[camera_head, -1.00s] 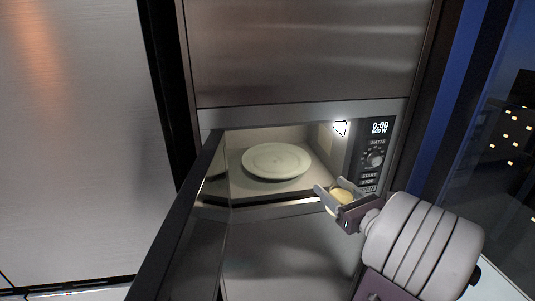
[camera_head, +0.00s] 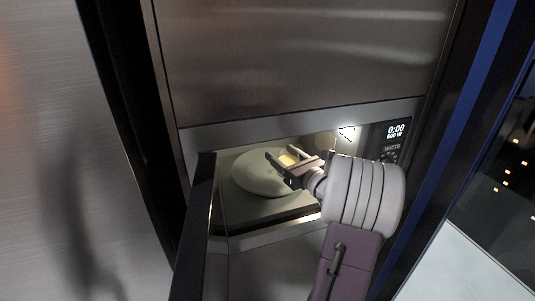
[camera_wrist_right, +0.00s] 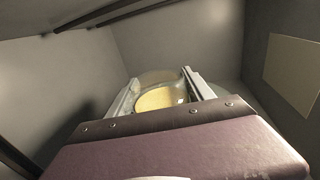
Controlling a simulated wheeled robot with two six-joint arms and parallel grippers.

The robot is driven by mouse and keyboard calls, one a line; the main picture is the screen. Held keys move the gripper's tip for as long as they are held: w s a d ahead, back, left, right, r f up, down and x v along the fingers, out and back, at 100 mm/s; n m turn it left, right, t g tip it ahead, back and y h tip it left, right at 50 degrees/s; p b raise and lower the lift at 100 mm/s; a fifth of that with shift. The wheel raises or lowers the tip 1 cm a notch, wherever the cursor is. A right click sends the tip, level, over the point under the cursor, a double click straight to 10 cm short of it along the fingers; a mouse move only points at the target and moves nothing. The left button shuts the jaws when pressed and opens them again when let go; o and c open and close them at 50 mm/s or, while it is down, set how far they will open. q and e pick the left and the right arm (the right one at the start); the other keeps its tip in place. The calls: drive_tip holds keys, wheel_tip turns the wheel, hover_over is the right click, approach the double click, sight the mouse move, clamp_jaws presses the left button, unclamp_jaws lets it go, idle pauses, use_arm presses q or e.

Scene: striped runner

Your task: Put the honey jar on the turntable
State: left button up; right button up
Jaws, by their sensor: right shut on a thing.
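The honey jar (camera_head: 288,159) shows as a pale yellow top between the fingers of my right gripper (camera_head: 283,160). The right gripper is shut on it, inside the open microwave. In the right wrist view the yellow jar top (camera_wrist_right: 160,98) sits between the two fingers. The turntable (camera_head: 256,178) is a round pale plate on the microwave floor. The gripper and jar are over its right part in the head view. The jar's lower body is hidden, so I cannot tell whether it touches the plate. My left gripper is not in view.
The microwave door (camera_head: 196,225) stands open on the left. The control panel (camera_head: 391,136) is right of the opening, close to my right arm. The cavity wall (camera_wrist_right: 190,40) surrounds the gripper. The left part of the turntable is clear.

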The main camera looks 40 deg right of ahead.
drive_tip(key=w, duration=0.7)
drive_tip(key=shift+d+r+p, duration=0.2)
drive_tip(key=shift+d+p, duration=0.1)
drive_tip(key=shift+p, duration=0.1)
drive_tip(key=shift+w, duration=0.5)
wheel_tip(320, 180, down, 3)
drive_tip(key=shift+w, duration=0.1)
drive_tip(key=shift+f, duration=0.4)
drive_tip(key=shift+f, duration=0.1)
drive_tip(key=o, duration=1.7)
